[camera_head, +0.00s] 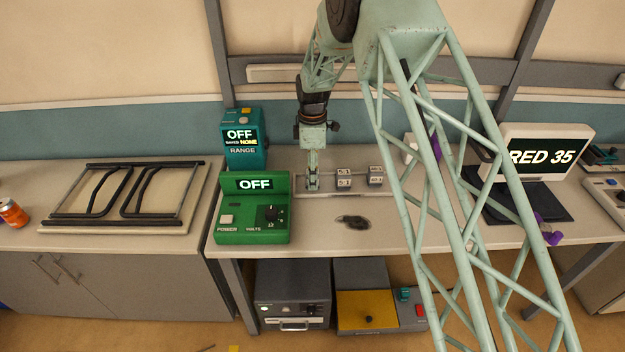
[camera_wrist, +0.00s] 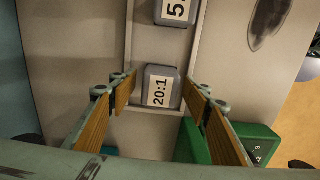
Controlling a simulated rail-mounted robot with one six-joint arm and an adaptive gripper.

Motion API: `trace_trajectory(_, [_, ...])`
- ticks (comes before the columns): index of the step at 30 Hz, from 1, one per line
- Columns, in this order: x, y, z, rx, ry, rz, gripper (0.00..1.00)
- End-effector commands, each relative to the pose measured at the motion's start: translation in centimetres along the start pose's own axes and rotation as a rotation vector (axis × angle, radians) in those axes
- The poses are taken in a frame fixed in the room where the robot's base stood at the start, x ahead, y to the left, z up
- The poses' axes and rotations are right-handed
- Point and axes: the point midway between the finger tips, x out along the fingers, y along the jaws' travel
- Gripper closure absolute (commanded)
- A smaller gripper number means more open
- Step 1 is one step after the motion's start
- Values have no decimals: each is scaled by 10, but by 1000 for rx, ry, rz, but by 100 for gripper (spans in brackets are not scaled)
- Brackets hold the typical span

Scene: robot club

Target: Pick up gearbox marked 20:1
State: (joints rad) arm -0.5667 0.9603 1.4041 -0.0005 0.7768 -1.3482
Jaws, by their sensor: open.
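The gearbox marked 20:1 (camera_wrist: 160,88) is a small grey block with a white label. In the wrist view it sits in the near end of a shallow tray (camera_wrist: 141,20), between my gripper's open fingers (camera_wrist: 160,97), with a gap on each side. Another gearbox, its label partly cut off and starting with 5 (camera_wrist: 176,11), lies further along the tray. In the head view my gripper (camera_head: 312,182) points down over the left end of the tray (camera_head: 330,192) and hides the 20:1 gearbox. The 5:1 gearbox (camera_head: 344,180) is to its right.
A green power unit (camera_head: 252,222) stands close in front and left of my gripper, with a teal range unit (camera_head: 243,150) behind it.

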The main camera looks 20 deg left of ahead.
Motion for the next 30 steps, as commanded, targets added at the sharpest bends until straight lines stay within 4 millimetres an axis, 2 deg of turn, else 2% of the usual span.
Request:
trace_trajectory(9, [0,0,0,0,0,0,57])
trace_trajectory(19, [0,0,0,0,0,0,86])
trace_trajectory(30, [-3,0,0,0,0,1,86])
